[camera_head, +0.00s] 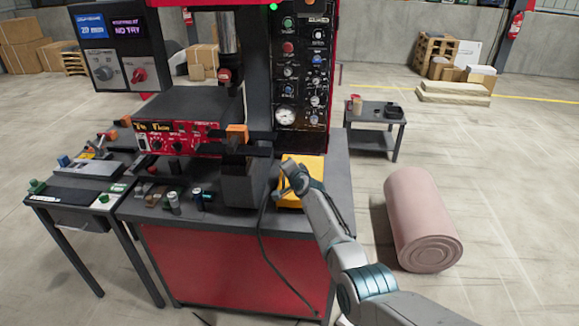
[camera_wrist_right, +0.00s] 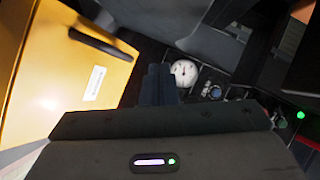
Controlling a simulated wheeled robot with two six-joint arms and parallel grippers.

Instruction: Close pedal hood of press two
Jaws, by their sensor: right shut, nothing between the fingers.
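The yellow pedal hood (camera_head: 314,166) sits on the right end of the press table, beside the black press body. In the right wrist view its yellow face (camera_wrist_right: 60,75) fills the left side, with a black handle bar (camera_wrist_right: 100,44) and a white label on it. I cannot tell how far the hood is open. My right gripper (camera_head: 288,178) is at the hood's left side and covers part of it. In the wrist view its fingers (camera_wrist_right: 158,84) are together and empty, to the right of the handle and apart from it. My left gripper is not in view.
The press control panel (camera_head: 302,75) with gauge and knobs rises behind the hood. A black cable (camera_head: 262,235) hangs over the table front. A red feeder box (camera_head: 170,139) and small parts lie to the left. A pink roll (camera_head: 415,215) lies on the floor at right.

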